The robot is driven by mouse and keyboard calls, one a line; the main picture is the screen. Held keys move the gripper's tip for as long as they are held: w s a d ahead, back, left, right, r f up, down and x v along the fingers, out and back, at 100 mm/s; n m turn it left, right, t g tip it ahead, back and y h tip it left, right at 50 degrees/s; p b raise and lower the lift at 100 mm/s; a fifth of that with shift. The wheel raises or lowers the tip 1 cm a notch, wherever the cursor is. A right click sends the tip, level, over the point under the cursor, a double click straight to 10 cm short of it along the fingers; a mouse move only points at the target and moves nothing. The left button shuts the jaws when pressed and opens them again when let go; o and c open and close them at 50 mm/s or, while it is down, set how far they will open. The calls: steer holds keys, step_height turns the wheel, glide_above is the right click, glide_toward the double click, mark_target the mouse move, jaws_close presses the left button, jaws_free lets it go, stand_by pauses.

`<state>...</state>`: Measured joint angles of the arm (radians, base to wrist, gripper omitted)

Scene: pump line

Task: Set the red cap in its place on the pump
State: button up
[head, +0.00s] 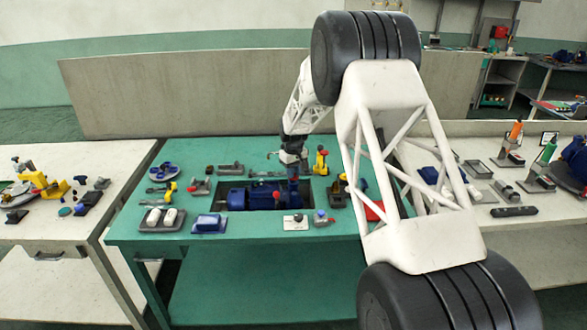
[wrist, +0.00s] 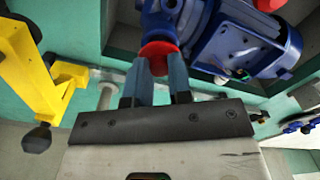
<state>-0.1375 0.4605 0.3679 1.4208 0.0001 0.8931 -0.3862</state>
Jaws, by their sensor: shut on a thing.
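The blue pump (head: 238,198) lies in a dark recess in the green table. In the wrist view its ribbed blue body (wrist: 240,45) fills the upper right. My gripper (head: 293,173) is over the pump's right part. In the wrist view my gripper (wrist: 160,72) is shut on the red cap (wrist: 157,50), which sits between the two fingertips. The cap is right by a blue rounded part of the pump at the top. I cannot tell whether it touches that part or is seated. The fingers hide the cap's sides.
A yellow clamp (wrist: 35,75) stands close on the left in the wrist view. In the head view, a tray with white cylinders (head: 162,218), a blue block (head: 208,223) and a white plate (head: 296,222) lie along the front. Small fixtures crowd the recess.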

steer(key=shift+f, duration=0.35)
steer(key=shift+f, duration=0.2)
stand_by(2.0)
steer(key=o, duration=0.9)
steer(key=shift+c, duration=0.2)
steer(key=shift+r, duration=0.15)
steer(key=shift+r, duration=2.85)
